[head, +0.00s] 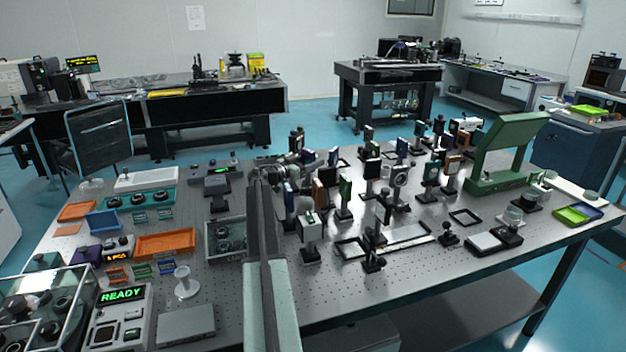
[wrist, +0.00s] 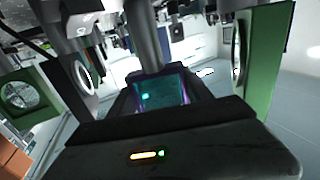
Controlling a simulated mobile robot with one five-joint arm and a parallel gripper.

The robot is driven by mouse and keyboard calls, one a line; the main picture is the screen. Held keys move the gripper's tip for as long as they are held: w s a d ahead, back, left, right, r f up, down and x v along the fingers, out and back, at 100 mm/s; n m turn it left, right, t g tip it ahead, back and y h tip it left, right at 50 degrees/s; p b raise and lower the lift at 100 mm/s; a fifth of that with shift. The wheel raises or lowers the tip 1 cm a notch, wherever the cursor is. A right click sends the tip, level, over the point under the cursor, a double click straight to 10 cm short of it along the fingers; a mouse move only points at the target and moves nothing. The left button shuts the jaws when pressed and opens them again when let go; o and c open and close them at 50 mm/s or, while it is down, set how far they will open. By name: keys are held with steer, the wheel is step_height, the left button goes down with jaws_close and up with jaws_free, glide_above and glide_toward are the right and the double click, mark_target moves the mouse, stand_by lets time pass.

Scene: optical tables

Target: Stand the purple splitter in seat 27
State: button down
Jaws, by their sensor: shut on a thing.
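The purple splitter (wrist: 163,95), a teal plate with purple edges, shows in the middle of the wrist view. My gripper (wrist: 160,100) is shut on it, with dark jaws on both sides. A grey post stands beyond or against the splitter; I cannot tell whether they touch. In the head view my gripper (head: 305,158) is over the back middle of the table, among the mounted optics. I cannot pick out the splitter there. Seat 27 cannot be identified; no seat numbers are readable. Black square frames (head: 351,248) lie on the table, and another (head: 465,217) is farther right.
Several post-mounted optics crowd the table around and right of my gripper. In the wrist view, green-framed optics stand at left (wrist: 27,97) and right (wrist: 262,65). A green arch (head: 505,150) stands at the right end. The front middle of the perforated tabletop (head: 400,290) is clear.

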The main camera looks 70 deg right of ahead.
step_height(320, 180, down, 4)
steer(key=b, duration=0.4)
steer(key=shift+r, duration=0.25)
steer(key=shift+f, duration=0.25)
steer(key=c, duration=0.7)
jaws_free()
steer(key=shift+r, duration=0.1)
